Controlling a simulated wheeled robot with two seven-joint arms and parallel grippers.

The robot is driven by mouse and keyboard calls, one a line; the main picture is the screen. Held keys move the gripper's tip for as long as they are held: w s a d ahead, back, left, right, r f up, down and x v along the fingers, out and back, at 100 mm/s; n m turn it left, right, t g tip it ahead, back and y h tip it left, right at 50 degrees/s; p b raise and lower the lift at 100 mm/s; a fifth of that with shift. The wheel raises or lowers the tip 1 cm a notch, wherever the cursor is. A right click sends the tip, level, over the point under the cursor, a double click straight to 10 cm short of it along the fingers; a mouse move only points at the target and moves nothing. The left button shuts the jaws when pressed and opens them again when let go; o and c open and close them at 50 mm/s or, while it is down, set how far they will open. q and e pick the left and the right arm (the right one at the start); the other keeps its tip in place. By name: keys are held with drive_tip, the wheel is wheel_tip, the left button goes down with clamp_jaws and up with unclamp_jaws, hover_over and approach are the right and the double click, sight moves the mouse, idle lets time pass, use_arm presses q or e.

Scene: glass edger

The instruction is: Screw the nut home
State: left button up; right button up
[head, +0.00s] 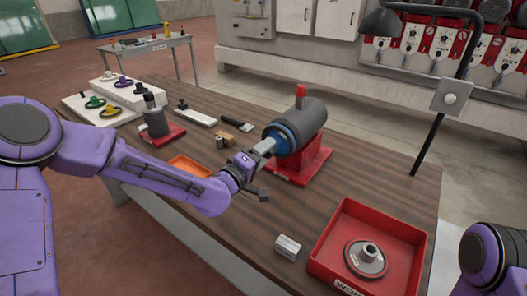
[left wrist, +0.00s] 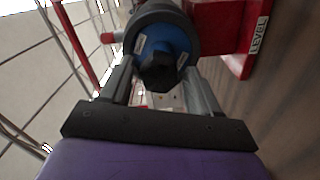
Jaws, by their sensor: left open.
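A dark faceted nut (left wrist: 160,72) sits at the centre of the blue face (left wrist: 158,38) of a grey cylindrical spindle housing (head: 300,122), which stands on a red base (head: 305,165). My left gripper (head: 264,148) is at this blue face. In the left wrist view its two grey fingers (left wrist: 160,84) are apart, one on each side of the nut, with gaps showing. I cannot tell whether either finger touches it. In the head view the gripper hides the nut. My right gripper is out of view; only part of the right arm shows.
A red tray (head: 417,270) holding a grey wheel (head: 366,258) stands at the front right. A grey metal block (head: 288,247) lies left of it. An orange tray (head: 188,164) sits behind my left arm. A lamp post (head: 440,125) rises at the table's right edge.

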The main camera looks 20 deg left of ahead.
use_arm(q)
drive_tip(key=c, duration=1)
drive_tip(key=m+b, duration=0.1)
drive_tip(key=m, duration=0.3)
drive_tip(key=m+b, duration=0.2)
drive_tip(key=m, duration=0.1)
drive_tip(key=m+b, duration=0.1)
drive_tip(key=m, duration=0.3)
drive_tip(key=shift+d+f+m+b, duration=0.1)
drive_tip(key=shift+f+m+b, duration=0.2)
drive_tip(key=o, duration=1.2)
drive_tip(key=shift+r+p, duration=0.3)
drive_tip(key=shift+p, duration=0.05)
drive_tip(key=shift+c, duration=0.2)
drive_tip(key=shift+o, duration=0.6)
drive_tip(key=shift+s, duration=0.1)
